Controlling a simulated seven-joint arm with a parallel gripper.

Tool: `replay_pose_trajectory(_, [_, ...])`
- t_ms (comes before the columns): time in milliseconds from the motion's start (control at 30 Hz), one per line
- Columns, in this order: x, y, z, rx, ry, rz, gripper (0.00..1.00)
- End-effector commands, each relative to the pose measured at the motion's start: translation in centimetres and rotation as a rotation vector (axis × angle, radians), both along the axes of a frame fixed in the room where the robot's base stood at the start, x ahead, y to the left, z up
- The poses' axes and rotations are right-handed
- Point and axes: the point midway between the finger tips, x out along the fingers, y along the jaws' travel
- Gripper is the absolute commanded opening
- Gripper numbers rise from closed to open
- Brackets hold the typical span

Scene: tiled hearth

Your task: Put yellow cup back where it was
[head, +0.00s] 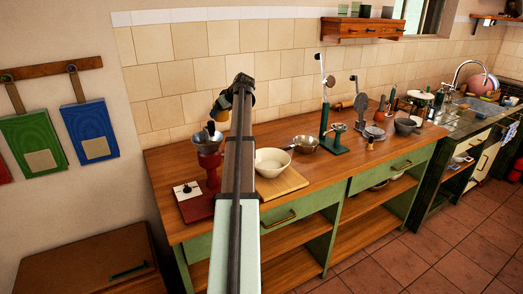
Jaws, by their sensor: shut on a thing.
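A small yellow cup (220,111) shows just left of the far end of my arm, in front of the tiled wall and above the left end of the counter. It looks tilted, with its dark mouth turned to the lower left. My gripper (231,97) is shut on it and holds it up, clear of the counter. The arm hides part of the gripper, so the finger contact is hard to make out.
A cream bowl (272,162) sits on a wooden board (291,182), with a metal pan (305,144) and green stand (325,125) to the right. A wall shelf (362,28) hangs above.

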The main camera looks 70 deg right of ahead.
Motion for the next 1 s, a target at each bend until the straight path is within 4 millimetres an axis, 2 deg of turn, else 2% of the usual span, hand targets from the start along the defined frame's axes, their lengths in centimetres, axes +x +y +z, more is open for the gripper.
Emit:
replay_pose_trajectory(33, [-1.8, -1.9, -0.9, 0.002, 0.0, 0.0, 0.33])
replay_pose_trajectory(200, [-7.0, -6.1, -3.7, 0.002, 0.0, 0.023, 0.33])
replay_pose_trajectory(400, [-11.9, -9.3, -6.3, 0.001, 0.0, 0.045, 0.33])
replay_pose_trajectory(500, [-13.4, -10.1, -7.0, 0.0, -0.001, 0.054, 0.33])
replay_pose_trajectory(600, [-14.3, -10.6, -7.5, -0.001, -0.001, 0.059, 0.33])
replay_pose_trajectory(767, [-14.8, -10.8, -8.7, 0.0, 0.0, 0.063, 0.33])
replay_pose_trajectory(1000, [-14.7, -10.7, -12.4, 0.002, 0.0, 0.062, 0.33])
